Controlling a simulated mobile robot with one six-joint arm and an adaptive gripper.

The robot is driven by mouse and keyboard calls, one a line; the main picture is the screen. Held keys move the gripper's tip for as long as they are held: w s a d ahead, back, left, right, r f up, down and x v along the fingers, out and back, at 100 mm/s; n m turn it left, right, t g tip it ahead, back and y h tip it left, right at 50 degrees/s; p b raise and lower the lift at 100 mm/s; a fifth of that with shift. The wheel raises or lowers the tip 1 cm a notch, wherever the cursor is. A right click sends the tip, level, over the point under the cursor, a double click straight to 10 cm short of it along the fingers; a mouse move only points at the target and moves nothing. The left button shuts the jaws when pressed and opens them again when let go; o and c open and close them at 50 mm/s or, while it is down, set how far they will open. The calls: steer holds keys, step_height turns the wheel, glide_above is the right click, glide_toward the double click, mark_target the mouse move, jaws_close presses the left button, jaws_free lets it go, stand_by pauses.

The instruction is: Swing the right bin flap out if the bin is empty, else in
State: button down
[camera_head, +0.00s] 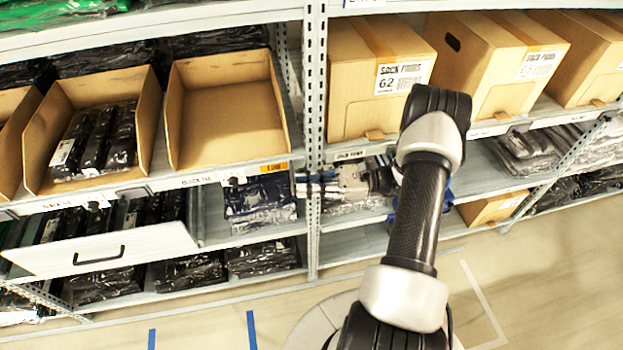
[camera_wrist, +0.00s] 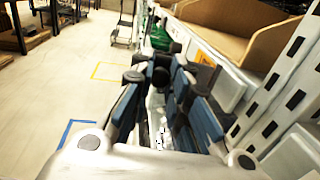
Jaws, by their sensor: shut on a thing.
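The right bin (camera_head: 225,118) on the left rack is an open tan cardboard bin and looks empty. The bin to its left (camera_head: 147,120) holds black packages. My gripper (camera_head: 302,184) is by the rack upright, just right of the orange label. In the wrist view, my gripper (camera_wrist: 160,75) has its dark blue fingers close together along the shelf front. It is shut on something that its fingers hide.
A white panel with a black handle (camera_head: 60,254) sticks out at lower left. Closed cartons (camera_head: 350,80) stand on the right rack. The floor (camera_wrist: 75,85) along the shelf front is largely clear.

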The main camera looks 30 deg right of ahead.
steer(key=shift+d, duration=0.1)
stand_by(0.4)
steer(key=c, duration=1.5)
jaws_free()
steer(key=shift+c, duration=0.2)
steer(key=v, duration=1.2)
steer(key=shift+w+r, duration=0.1)
